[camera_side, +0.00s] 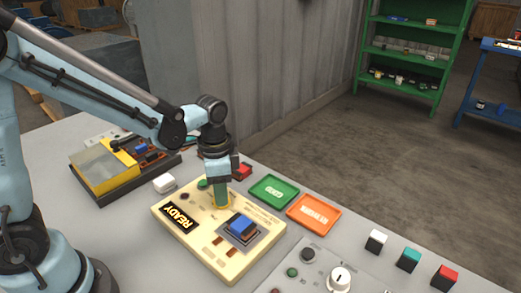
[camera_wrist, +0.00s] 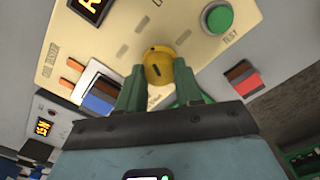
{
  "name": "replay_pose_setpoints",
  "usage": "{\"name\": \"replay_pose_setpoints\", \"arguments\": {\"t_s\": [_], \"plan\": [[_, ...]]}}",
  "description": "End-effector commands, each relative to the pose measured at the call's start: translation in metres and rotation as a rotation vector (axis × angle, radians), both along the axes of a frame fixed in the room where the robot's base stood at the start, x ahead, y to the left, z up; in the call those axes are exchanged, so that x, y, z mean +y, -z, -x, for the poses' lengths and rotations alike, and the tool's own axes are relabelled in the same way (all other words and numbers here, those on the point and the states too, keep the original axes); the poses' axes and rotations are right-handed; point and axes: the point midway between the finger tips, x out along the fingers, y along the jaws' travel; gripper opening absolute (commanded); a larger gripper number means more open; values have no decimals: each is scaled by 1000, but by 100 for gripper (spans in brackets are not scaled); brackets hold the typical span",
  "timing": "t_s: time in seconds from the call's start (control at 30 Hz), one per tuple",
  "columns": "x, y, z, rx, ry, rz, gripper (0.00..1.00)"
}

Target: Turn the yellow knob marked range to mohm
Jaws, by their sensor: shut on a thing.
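The yellow knob (camera_wrist: 158,68) sits on the cream panel box (camera_side: 192,245), with a dark pointer line on its top. My gripper (camera_wrist: 158,88) is shut on the knob, its two green fingers on either side of it. In the side view my gripper (camera_side: 221,195) points straight down at the box and hides most of the knob, with only a yellow rim showing. The range marks around the knob are too small or hidden to read.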

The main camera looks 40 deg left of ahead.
Motion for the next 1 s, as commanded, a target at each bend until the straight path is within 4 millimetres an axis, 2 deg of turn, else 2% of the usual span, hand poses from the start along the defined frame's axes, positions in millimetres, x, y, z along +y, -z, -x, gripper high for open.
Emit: {"name": "replay_pose_setpoints", "arguments": {"t_s": [0.3,0.73,0.77,0.9,1.0], "plan": [[0,-1,0,1,82,-1,5],[0,-1,0,1,89,0,5],[0,-1,0,1,89,0,38],[0,0,0,0,88,0,60],[0,0,0,0,88,0,61]]}}
